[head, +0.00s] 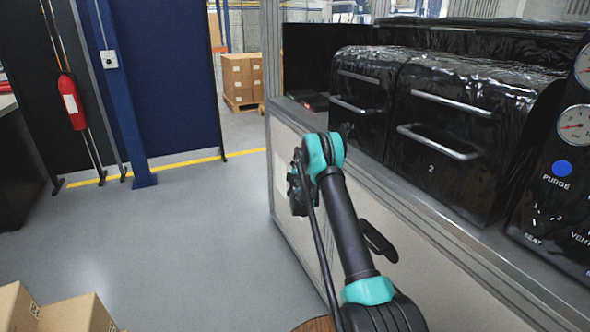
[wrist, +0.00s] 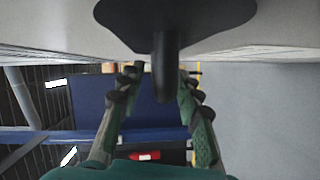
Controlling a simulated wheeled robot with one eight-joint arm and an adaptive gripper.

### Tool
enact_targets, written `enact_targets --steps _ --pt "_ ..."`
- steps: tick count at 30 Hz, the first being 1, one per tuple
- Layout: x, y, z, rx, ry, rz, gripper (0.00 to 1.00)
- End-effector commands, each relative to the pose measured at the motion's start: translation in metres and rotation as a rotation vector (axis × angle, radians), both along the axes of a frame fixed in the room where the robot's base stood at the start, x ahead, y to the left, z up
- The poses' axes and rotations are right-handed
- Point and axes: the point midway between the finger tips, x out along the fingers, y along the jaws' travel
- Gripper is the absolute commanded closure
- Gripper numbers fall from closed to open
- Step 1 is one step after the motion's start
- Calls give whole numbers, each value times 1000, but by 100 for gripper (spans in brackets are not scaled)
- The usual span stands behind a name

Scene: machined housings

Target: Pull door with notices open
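The pale door (head: 300,215) is in the front of the cabinet under the counter. A light sheet, perhaps a notice, shows faintly at its far end, partly behind my arm. A black handle (head: 380,243) sticks out of the cabinet front, right of my arm. In the wrist view a black handle (wrist: 165,65) stands out from a dark plate on a pale surface. My gripper (wrist: 155,75) is open, with a finger on each side of this handle in the picture; I see a gap on the left. Contact on the right is unclear. In the head view my arm hides the fingers.
Black wrapped units (head: 440,120) and a gauge panel (head: 565,150) stand on the counter. Cardboard boxes (head: 60,312) are at the lower left. A blue post (head: 120,95) and red extinguisher (head: 72,100) stand left. The grey floor between is clear.

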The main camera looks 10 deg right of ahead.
Motion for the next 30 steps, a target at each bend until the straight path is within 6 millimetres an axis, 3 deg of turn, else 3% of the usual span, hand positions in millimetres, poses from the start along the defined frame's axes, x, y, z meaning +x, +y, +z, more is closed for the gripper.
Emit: enact_targets --steps 7,15,30 --pt "0 0 0 0 0 0 67" --pt "0 0 0 0 0 0 100" --pt "-2 3 0 0 0 -2 100"
